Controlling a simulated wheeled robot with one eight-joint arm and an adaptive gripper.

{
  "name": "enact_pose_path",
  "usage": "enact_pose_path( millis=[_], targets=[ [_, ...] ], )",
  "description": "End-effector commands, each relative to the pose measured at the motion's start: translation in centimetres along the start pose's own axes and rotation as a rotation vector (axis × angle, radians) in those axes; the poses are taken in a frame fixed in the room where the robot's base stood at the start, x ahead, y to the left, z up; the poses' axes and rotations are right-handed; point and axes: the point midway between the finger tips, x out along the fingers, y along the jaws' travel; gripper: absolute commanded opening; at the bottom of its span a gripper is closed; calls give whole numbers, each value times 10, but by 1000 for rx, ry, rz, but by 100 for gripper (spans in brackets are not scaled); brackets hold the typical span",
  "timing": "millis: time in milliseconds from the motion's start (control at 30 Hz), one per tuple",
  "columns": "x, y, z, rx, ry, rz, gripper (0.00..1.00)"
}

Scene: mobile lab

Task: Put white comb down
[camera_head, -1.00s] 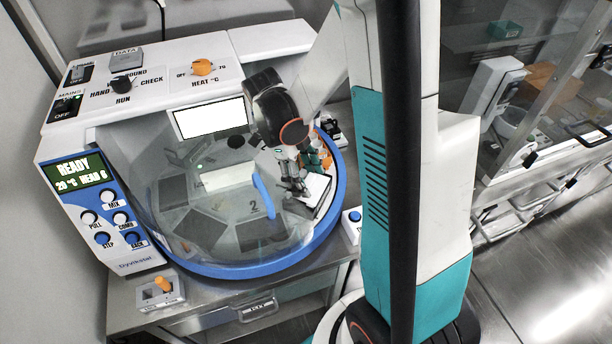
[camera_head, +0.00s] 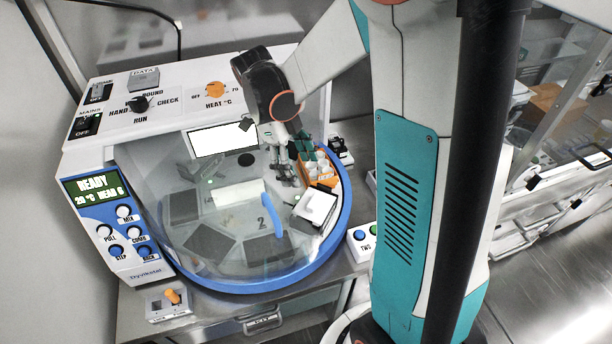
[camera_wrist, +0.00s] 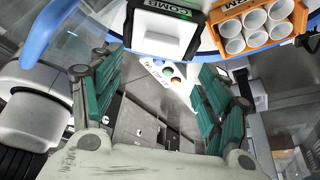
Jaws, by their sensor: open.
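The white comb (camera_head: 316,206) sits in a black holder at the right side of the round machine deck. In the wrist view the white comb (camera_wrist: 160,32) lies at the top, with a green "COMB" label behind it. My gripper (camera_head: 284,174) is up and left of the comb in the head view, apart from it. In the wrist view my gripper's teal fingers (camera_wrist: 160,72) are spread wide with nothing between them.
An orange rack (camera_head: 318,178) of white tubes stands just behind the comb; it also shows in the wrist view (camera_wrist: 289,42). The deck's blue rim (camera_head: 346,205) curves around. A clear cover and a blue handle (camera_head: 273,214) are left of the comb.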

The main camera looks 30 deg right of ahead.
Motion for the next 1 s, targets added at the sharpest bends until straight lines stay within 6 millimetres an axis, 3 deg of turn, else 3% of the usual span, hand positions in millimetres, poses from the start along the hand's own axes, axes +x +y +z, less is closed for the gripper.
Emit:
enact_pose_path(
  millis=[233, 367, 667, 1000],
  targets=[
    [-20, 1, -1, -20, -7, -4, 69],
    [-27, 6, -6, -133, -44, -25, 69],
    [-57, 40, -26, -784, -212, -220, 69],
    [-79, 82, -47, -1531, -263, -612, 69]
  ],
)
